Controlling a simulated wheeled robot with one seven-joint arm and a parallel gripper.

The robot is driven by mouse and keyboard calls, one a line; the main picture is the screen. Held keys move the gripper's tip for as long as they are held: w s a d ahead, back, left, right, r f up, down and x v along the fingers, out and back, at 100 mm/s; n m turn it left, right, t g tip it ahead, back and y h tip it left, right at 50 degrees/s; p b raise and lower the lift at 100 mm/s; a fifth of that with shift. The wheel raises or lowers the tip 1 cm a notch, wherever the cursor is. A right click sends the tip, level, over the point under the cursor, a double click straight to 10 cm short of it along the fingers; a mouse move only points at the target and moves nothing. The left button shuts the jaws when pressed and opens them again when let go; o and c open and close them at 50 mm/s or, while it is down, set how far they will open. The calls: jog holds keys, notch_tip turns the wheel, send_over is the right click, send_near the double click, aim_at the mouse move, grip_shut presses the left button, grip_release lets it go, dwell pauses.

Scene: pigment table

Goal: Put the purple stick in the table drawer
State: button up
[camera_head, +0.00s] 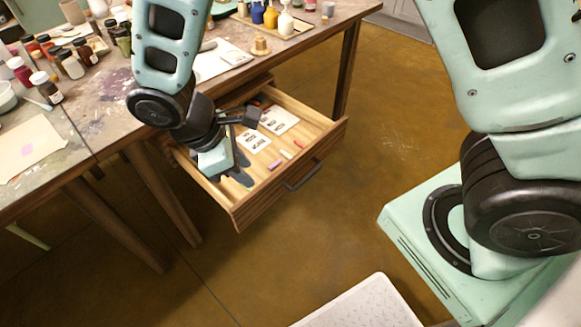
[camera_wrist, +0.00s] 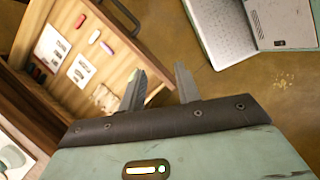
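The table drawer (camera_head: 312,139) is pulled open, and it shows at the upper left of the wrist view (camera_wrist: 121,71). The purple stick (camera_head: 274,164) lies on the drawer floor near the front panel. In the wrist view it appears as a small pinkish-purple stick (camera_wrist: 106,48). My gripper (camera_head: 243,166) hangs over the left part of the drawer, to the left of the stick and apart from it. In the wrist view my gripper's two fingers (camera_wrist: 160,70) stand apart with nothing between them.
A white stick (camera_head: 286,154), a red stick (camera_head: 298,143) and printed cards (camera_head: 279,120) also lie in the drawer. Paint jars (camera_head: 72,65) crowd the table's left. A wooden stamp-like piece (camera_head: 261,46) stands near its edge. The floor before the drawer is clear.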

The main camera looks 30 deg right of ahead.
jog(key=s+d+r+m+y, duration=0.1)
jog(key=s+r+m+y, duration=0.1)
jog(key=s+r, duration=0.3)
jog(key=s+d+r+m+y, duration=0.2)
jog(key=s+r+m, duration=0.3)
jog(key=s, duration=0.3)
jog(key=shift+s+d+r+t+y, duration=0.3)
jog(key=shift+r+t+y, duration=0.1)
jog(key=shift+r+y, duration=0.25)
jog(key=shift+w, duration=0.1)
notch_tip(320, 180, up, 12)
jog(key=p, duration=1.1)
jog(key=shift+f+p, duration=0.2)
jog(key=shift+p, duration=0.1)
